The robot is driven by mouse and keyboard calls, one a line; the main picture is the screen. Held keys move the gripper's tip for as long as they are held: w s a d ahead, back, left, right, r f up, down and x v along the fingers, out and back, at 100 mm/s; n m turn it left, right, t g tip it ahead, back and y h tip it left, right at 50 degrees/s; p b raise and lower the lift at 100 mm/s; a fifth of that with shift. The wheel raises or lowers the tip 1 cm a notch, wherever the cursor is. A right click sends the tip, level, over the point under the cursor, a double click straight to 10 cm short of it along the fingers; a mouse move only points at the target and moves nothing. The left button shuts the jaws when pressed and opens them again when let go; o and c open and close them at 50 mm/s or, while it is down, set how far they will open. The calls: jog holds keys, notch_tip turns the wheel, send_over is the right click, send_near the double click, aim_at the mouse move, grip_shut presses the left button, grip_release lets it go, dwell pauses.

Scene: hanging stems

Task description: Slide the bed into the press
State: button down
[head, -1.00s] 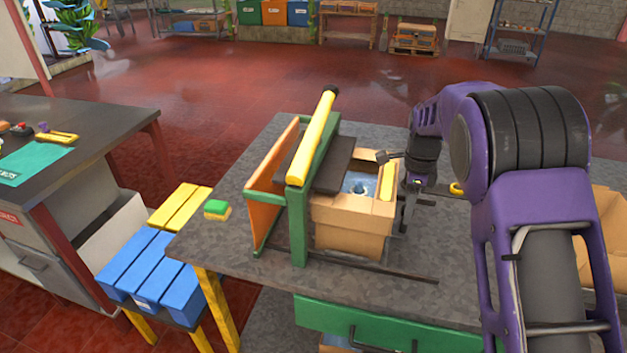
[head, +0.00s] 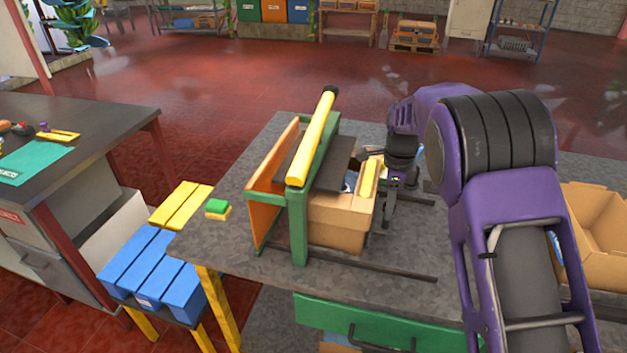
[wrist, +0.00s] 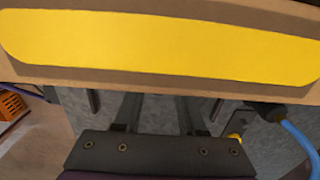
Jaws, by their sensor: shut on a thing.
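The press (head: 298,215) is a green frame with a long yellow bar (head: 313,140) over a dark plate, standing on the grey bench. The bed (head: 340,218) looks like a brown box-like tray with a yellow strip (head: 368,178) along its right edge. Its left part is under the dark plate, hidden by the frame. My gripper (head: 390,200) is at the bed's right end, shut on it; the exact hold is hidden. In the wrist view the yellow strip (wrist: 165,42) crosses the top, ahead of my gripper (wrist: 158,112).
Dark rails (head: 400,272) run along the bench to the right of the press. An orange panel (head: 273,170) stands on the press's left side. A green and yellow sponge (head: 217,208) lies at the bench's left. An open carton (head: 598,225) is at the far right.

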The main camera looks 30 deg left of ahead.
aim_at(368, 176)
jog(key=shift+s+a, duration=0.2)
jog(key=shift+a, duration=0.55)
jog(key=shift+s+a, duration=0.2)
jog(key=shift+a, duration=0.55)
jog(key=shift+s+a, duration=0.25)
jog(key=shift+a, duration=0.45)
jog(key=shift+s+a, duration=0.2)
jog(key=shift+a, duration=0.55)
grip_release()
jog(key=shift+r, duration=4)
